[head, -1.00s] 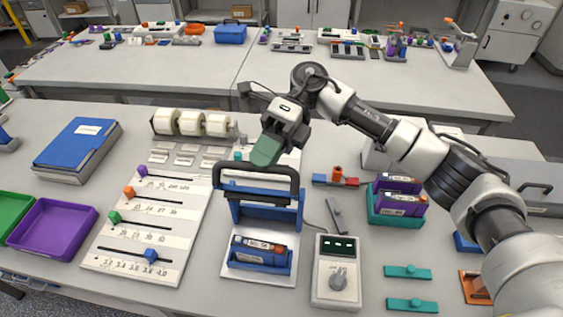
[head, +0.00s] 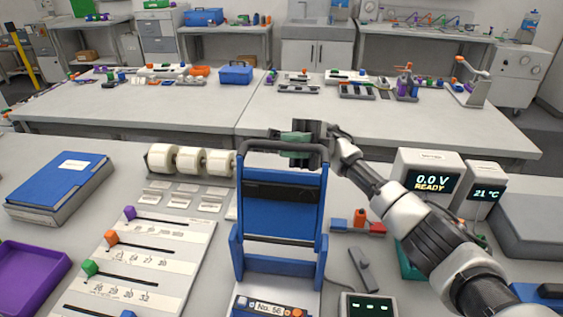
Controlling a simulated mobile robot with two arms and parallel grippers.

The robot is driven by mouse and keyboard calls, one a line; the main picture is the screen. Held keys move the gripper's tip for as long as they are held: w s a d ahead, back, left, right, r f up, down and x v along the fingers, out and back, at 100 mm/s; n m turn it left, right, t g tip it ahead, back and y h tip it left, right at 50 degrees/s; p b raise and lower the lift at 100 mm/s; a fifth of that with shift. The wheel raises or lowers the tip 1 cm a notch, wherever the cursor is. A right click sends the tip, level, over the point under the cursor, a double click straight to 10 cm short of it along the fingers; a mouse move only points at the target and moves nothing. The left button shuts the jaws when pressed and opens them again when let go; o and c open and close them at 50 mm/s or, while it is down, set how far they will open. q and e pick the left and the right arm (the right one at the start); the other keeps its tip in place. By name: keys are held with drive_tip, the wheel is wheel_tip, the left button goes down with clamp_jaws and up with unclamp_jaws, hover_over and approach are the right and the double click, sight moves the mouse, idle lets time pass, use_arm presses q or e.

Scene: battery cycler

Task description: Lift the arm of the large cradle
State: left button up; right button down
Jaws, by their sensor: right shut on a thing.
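The large cradle (head: 278,262) is a blue frame on a white base at the front centre. Its arm (head: 284,203) is a blue panel with a dark bar handle (head: 240,165) on top, and it stands upright. My left gripper is not in view.
A meter reading 0.0 V READY (head: 431,172) and a 21 °C display (head: 485,187) stand at right. Tape rolls (head: 192,161), a slider board (head: 150,252), a blue binder (head: 60,185) and a purple tray (head: 28,270) are at left. A red-and-blue piece (head: 358,224) lies just right of the cradle.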

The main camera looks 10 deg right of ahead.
drive_tip(key=shift+w+d+f+m+y+b, duration=0.15)
drive_tip(key=shift+w+f+m+y+b, duration=0.25)
drive_tip(key=shift+w+f+b, duration=0.25)
drive_tip(key=shift+w+d+f+m+y+b, duration=0.1)
drive_tip(key=shift+w+f+m+y+b, duration=0.15)
drive_tip(key=shift+m+y+b, duration=0.25)
drive_tip(key=c, duration=1.1)
unclamp_jaws()
drive_tip(key=shift+w+g, duration=0.1)
drive_tip(key=shift+g, duration=0.2)
